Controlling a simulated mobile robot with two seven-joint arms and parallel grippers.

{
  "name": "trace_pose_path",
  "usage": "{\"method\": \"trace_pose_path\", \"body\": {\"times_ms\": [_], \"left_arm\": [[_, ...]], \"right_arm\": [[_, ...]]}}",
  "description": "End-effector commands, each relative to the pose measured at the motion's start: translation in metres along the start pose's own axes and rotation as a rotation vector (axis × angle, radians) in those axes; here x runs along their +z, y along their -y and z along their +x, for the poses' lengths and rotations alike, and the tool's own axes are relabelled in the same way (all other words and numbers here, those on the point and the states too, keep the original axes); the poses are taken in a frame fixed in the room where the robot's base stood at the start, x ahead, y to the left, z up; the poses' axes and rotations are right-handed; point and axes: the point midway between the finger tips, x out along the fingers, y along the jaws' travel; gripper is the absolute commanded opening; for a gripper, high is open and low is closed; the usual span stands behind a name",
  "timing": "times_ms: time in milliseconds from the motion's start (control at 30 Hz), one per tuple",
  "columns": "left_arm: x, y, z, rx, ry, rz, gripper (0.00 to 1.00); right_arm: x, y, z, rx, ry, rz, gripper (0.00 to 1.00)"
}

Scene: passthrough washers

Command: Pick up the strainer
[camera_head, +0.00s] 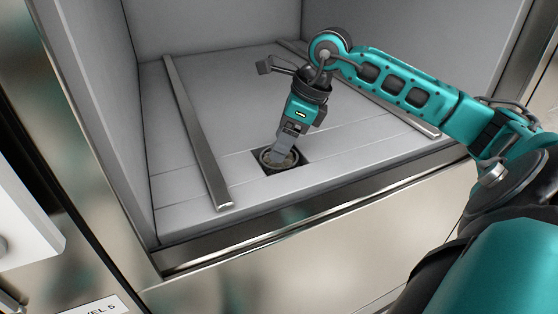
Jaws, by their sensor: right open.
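The strainer (268,160) is a small round dark piece with a lighter rim. It sits in a dark square opening in the floor of the washer chamber, near the front edge. My right gripper (282,152) points down at the strainer, with its fingers over the strainer's right part. The fingers hide part of the strainer, and I cannot tell whether they touch it. The right gripper is open. My left gripper is not in view.
Metal rails (196,130) run along the left and right of the chamber floor (240,95). Grey side walls and a steel front sill (300,222) bound the chamber. The floor between the rails is otherwise clear. A white panel (25,225) stands at the far left.

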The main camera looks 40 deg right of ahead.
Motion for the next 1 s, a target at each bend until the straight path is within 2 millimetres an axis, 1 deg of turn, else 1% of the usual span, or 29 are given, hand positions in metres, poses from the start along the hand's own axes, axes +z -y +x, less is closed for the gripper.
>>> {"method": "trace_pose_path", "body": {"times_ms": [33,100,300,333,900,967,1000], "left_arm": [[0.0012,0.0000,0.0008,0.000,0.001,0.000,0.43],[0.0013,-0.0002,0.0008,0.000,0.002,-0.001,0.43],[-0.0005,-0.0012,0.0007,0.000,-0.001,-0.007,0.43],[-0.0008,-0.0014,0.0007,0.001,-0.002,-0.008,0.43],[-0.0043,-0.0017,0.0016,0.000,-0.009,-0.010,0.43],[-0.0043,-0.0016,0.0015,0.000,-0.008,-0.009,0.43],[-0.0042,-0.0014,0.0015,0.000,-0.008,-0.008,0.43]], "right_arm": [[0.0001,-0.0002,0.0046,0.001,0.001,0.000,0.67],[0.0002,-0.0001,0.0072,-0.001,0.001,-0.001,0.67],[0.0001,0.0000,0.0071,-0.001,0.000,-0.001,0.67],[0.0001,0.0000,0.0071,-0.001,0.000,-0.001,0.66],[-0.0001,0.0000,0.0068,-0.001,0.000,0.000,0.11],[-0.0001,0.0000,0.0068,-0.001,0.000,0.000,0.05],[0.0001,0.0001,0.0065,-0.001,0.000,-0.001,0.04]]}}
